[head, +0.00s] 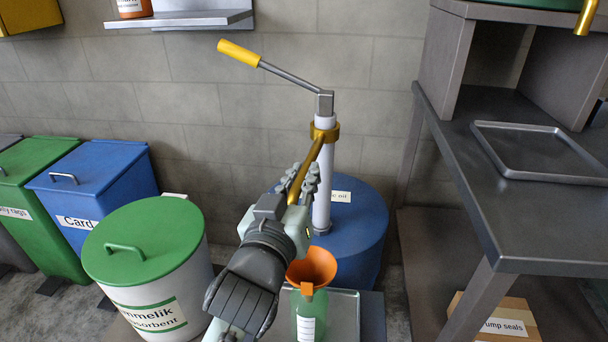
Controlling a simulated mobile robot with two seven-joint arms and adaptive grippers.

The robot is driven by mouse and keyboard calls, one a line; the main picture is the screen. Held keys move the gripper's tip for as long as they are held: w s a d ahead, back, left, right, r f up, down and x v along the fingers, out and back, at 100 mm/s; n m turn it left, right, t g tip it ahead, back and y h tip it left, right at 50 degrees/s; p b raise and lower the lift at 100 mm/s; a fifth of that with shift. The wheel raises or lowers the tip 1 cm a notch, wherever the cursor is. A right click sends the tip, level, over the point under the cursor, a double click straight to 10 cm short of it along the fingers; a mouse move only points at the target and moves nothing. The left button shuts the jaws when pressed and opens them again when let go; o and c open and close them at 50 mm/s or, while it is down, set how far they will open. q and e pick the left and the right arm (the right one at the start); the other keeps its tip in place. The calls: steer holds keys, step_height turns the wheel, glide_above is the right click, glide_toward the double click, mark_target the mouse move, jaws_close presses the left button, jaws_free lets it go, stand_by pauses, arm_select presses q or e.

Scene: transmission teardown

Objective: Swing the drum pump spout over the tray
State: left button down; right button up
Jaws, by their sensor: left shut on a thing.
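The drum pump has a white upright column (323,190) on a blue drum (362,245). Its brass spout (312,158) leaves a brass collar and slopes down toward me. My left gripper (302,184) is shut on the spout's lower part, and the fingers and wrist hide its end. A flat grey tray (346,312) lies low in front of the drum, with a green bottle (308,318) and an orange funnel (316,262) at its left part. The funnel is just below and right of my gripper. My right gripper is out of view.
The pump handle (290,75) with a yellow grip points up left. A green-lidded bin (143,242) stands at left, beside blue and green bins. A grey bench (530,225) at right carries another shallow tray (540,178). A cardboard box (495,318) sits below the bench.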

mark_target(291, 202)
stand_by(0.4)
arm_select(q)
steer(key=c, duration=1.5)
jaws_free()
steer(key=shift+v, duration=3.75)
steer(key=shift+r, duration=0.1)
